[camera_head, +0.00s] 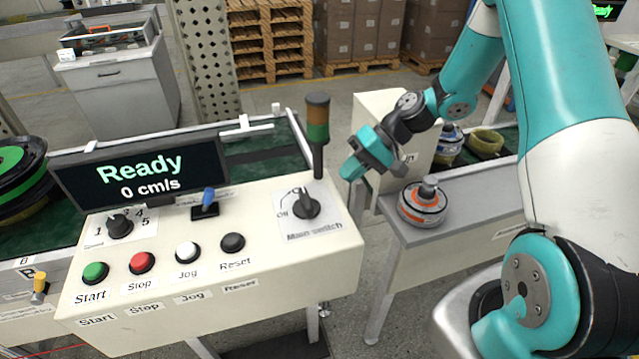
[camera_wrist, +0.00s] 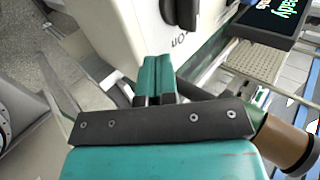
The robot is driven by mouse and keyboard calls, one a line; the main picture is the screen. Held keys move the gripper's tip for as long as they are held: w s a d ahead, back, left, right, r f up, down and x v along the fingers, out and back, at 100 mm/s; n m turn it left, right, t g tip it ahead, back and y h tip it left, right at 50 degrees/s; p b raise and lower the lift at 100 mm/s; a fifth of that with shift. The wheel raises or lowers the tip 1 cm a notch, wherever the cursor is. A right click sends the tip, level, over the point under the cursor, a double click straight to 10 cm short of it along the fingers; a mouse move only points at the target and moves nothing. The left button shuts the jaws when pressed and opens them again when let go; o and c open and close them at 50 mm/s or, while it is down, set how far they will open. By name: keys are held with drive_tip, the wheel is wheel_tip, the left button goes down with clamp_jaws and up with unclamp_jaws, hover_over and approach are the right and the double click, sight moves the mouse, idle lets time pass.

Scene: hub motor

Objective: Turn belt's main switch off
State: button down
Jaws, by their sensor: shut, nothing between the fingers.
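The display (camera_head: 140,172) reads "Ready, 0 cm/s".
A signal tower (camera_head: 317,130) stands behind the switch, close to my gripper. Start, Stop, Jog and Reset buttons (camera_head: 141,263), a speed knob (camera_head: 120,227) and a blue lever (camera_head: 207,201) lie left. A grey side table (camera_head: 455,212) holds an orange-ringed motor part (camera_head: 423,205).

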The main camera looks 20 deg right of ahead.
sight(319, 200)
drive_tip(key=x, duration=0.3)
drive_tip(key=shift+a+f+p, duration=0.2)
drive_tip(key=shift+a+p, duration=0.15)
drive_tip(key=shift+p, duration=0.05)
drive_tip(key=a+p, duration=0.1)
drive_tip(key=a, duration=0.1)
drive_tip(key=shift+w+a, duration=0.15)
drive_tip(key=shift+a, duration=0.1)
drive_tip(key=shift+w+a+f+p, duration=0.15)
drive_tip(key=shift+a+p, duration=0.15)
drive_tip(key=shift+a, duration=0.45)
drive_tip(key=shift+f, duration=0.1)
